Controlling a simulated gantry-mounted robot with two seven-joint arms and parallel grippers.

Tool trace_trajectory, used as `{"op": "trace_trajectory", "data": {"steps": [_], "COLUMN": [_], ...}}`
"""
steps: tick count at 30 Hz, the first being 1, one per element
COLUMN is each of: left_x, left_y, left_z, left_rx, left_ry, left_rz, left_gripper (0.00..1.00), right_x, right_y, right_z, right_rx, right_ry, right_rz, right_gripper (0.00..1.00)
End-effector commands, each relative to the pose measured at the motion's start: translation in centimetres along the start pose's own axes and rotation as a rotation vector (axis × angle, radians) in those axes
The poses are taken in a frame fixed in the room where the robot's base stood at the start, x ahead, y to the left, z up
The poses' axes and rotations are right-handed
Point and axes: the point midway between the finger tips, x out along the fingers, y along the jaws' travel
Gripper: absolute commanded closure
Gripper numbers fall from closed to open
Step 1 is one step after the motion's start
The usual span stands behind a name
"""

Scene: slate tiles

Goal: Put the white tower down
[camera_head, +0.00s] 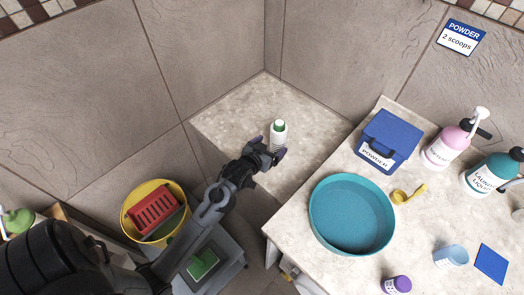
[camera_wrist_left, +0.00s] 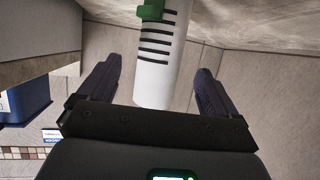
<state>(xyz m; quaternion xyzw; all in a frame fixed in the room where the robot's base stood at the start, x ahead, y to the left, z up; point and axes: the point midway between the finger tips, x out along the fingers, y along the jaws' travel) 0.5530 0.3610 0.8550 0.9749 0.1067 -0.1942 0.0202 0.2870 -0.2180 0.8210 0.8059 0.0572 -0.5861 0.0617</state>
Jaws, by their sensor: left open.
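The white tower (camera_head: 279,138) is a slim white cylinder with a green part, in the head view on the pale corner counter. In the left wrist view the tower (camera_wrist_left: 155,75) shows several black stripes and a green piece at the top edge of the picture, where it is cut off. My left gripper (camera_head: 268,152) is at the tower, in front of it in the head view. Its fingers are open and apart, one on each side of the tower, with gaps showing in the wrist view. My right gripper is not in view.
The corner counter (camera_head: 225,118) around the tower is otherwise bare. To the right are a teal basin (camera_head: 350,240), a blue powder box (camera_head: 390,138), a yellow scoop (camera_head: 408,194) and a pink bottle (camera_head: 445,146). A yellow bucket (camera_head: 128,215) stands lower left. Walls close the corner behind.

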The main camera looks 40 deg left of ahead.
Motion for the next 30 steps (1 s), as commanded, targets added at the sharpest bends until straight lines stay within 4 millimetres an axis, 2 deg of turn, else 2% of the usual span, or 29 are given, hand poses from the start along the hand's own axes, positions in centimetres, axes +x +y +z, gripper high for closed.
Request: {"op": "trace_trajectory", "data": {"steps": [1,6,12,30], "left_x": [-1.1,-3.7,-5.4,-5.7], "left_y": [0.0,0.0,0.0,0.0], "left_z": [-0.1,0.0,0.0,0.0], "left_rx": [0.0,0.001,0.001,0.0], "left_ry": [-0.002,-0.001,0.0,0.0], "left_rz": [0.0,0.001,0.001,0.0], "left_gripper": [0.08,0.08,0.08,0.08], "right_x": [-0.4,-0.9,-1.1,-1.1], "right_y": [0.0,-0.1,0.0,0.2], "right_z": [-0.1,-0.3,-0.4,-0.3], "right_rx": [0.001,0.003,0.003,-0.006], "right_ry": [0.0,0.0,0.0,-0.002], "right_rz": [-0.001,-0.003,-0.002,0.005], "right_gripper": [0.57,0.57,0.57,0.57]}}
